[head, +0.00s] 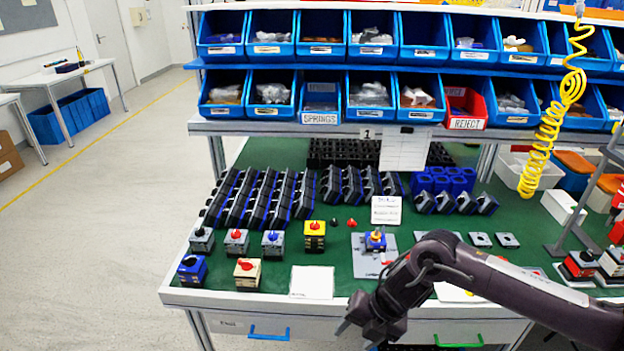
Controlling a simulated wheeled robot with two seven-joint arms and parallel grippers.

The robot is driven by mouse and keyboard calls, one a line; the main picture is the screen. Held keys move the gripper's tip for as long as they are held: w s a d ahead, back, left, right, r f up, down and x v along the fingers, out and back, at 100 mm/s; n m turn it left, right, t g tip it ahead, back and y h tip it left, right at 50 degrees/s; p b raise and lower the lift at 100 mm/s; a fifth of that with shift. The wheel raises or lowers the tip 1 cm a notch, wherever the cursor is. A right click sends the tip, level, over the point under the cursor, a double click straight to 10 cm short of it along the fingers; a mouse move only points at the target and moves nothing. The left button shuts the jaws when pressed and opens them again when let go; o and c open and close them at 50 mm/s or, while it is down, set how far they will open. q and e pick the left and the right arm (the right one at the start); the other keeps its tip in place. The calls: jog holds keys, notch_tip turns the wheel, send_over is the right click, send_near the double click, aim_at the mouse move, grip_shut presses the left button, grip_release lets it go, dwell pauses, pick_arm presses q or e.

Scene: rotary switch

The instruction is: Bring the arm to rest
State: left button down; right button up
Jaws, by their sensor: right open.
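My right arm (520,290) comes in from the right edge, bent at a black joint, and reaches left over the front of the bench. My right gripper (356,328) is at the front edge of the green bench top, angled down and to the left. It is open and nothing shows between its fingers. A small blue and yellow switch unit (375,242) sits on a grey plate (364,264) behind the gripper, apart from it. My left gripper is not in view.
Several rotary switches, among them a yellow one (314,236), a cream one (247,273) and a blue one (192,270), stand at the left. A white sheet (311,282) lies left of the gripper. Blue bins (271,87) line the shelves. A yellow coiled hose (545,130) hangs right.

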jog(key=w+a+f+m+t+y, duration=0.3)
jog(key=w+a+f+m, duration=0.3)
jog(key=f+m, duration=0.4)
jog(key=s+d+f+m+t, duration=0.1)
jog(key=s+d+f+m, duration=0.15)
jog(key=f, duration=0.25)
jog(key=s+d+f+m+h, duration=0.1)
jog(key=d+f+m, duration=0.1)
jog(key=f+m, duration=0.3)
jog(key=s+d+f+m+t, duration=0.1)
jog(key=d+f+m, duration=0.1)
jog(key=f, duration=0.4)
jog(key=s+d+f+m+g+h, duration=0.1)
jog(key=s+d+f+m+h, duration=0.2)
jog(key=s+f, duration=0.5)
jog(key=s+d+f+m+g+h, duration=0.1)
jog(key=s+d+f+m, duration=0.5)
jog(key=s, duration=0.5)
jog(key=s+d+f+m+g+h, duration=0.1)
jog(key=s+d+f, duration=0.1)
jog(key=s, duration=0.8)
jog(key=s+d+f+m+g+h, duration=0.1)
jog(key=s+f, duration=0.3)
jog(key=s, duration=0.6)
jog(key=shift+s+d+f+g+h, duration=0.3)
jog(key=shift+s+d+g, duration=0.1)
jog(key=shift+d, duration=0.25)
